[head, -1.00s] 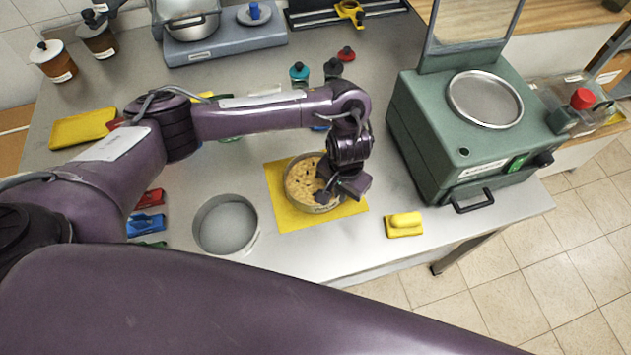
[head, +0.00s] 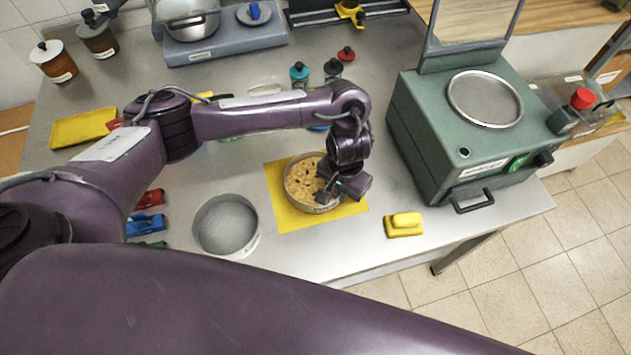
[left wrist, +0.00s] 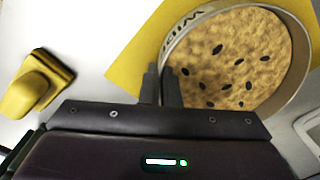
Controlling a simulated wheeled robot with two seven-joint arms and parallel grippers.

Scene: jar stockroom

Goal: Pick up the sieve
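The sieve (head: 297,197) is a round, shallow, pale-rimmed ring with lettering on its wall, full of tan grainy material with dark bits. It sits on a yellow mat (head: 279,217). In the left wrist view the sieve (left wrist: 293,92) fills the upper right. My left gripper (head: 328,197) is at the sieve's right front side. In the left wrist view its two fingers (left wrist: 161,88) are close together, one on each side of the sieve's wall, and appear shut on it. The sieve looks level and shows no clear gap above the mat. My right gripper is out of view.
An empty grey round pan (head: 226,228) stands left of the mat. A yellow block with a handle (head: 404,225) lies right of it, near the table edge. A green machine (head: 440,140) stands further right. Small jars (head: 299,72) stand behind the arm.

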